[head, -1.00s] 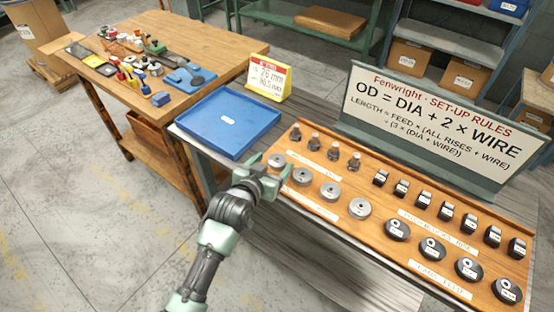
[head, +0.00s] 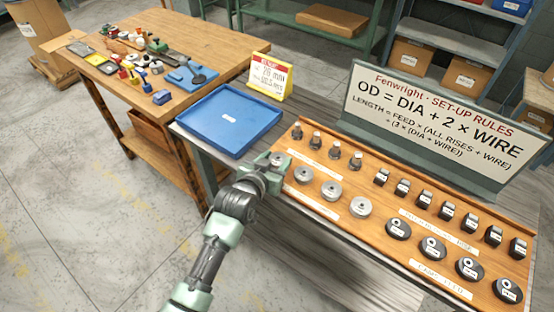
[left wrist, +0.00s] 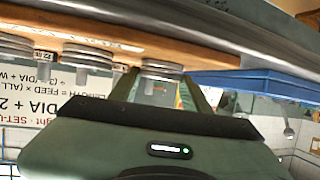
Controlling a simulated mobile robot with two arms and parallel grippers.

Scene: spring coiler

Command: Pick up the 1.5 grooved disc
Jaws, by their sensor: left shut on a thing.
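The left gripper (head: 268,168) is shut on a silver grooved disc (head: 278,159) at the left end of the disc row. The left wrist view, which is upside down, shows this disc (left wrist: 161,70) between my fingers, close to the board. I cannot tell whether it is clear of the board. Its size marking is not readable. Three similar silver discs stand in the row to its right: the nearest one (head: 303,175), a middle one (head: 331,191) and a far one (head: 360,207). My right gripper is not in view.
The wooden board (head: 420,254) also holds dark pegs (head: 334,149), black blocks and black discs (head: 433,247). An empty blue tray (head: 225,120) lies left of it. A yellow-edged card (head: 270,76) and a rules sign (head: 436,120) stand behind. A cluttered wooden table is at left.

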